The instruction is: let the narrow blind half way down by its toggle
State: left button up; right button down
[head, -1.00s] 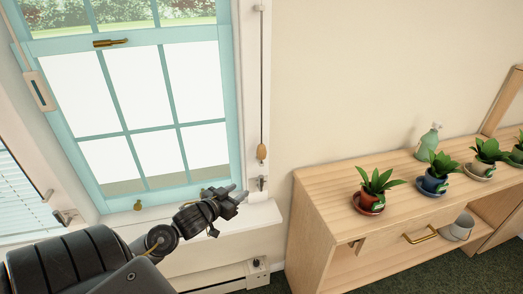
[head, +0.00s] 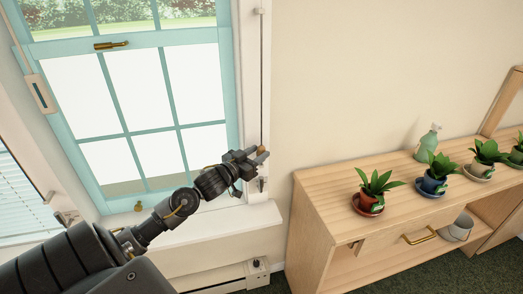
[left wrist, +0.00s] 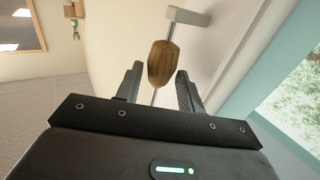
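A brown wooden toggle (left wrist: 163,63) hangs on a thin cord at the right side of the window; in the head view only a bit of the toggle (head: 261,149) shows past my gripper. My left gripper (head: 262,155) is at the toggle, fingers apart. In the left wrist view the toggle stands between the two spread fingers of the left gripper (left wrist: 160,80), near their tips, with a gap on each side. The cord (head: 262,80) runs straight up the window frame. No blind is seen over this window in the frame. My right gripper is out of view.
The teal sash window (head: 150,125) and white sill (head: 205,225) lie beside my arm. A slatted white blind (head: 18,200) is at far left. A pale slotted pendant (head: 40,94) hangs left of the window. A wooden cabinet (head: 330,190) with potted plants stands right.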

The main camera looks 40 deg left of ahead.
pick_arm(q)
jog(key=shift+w, duration=1.2)
grip_shut()
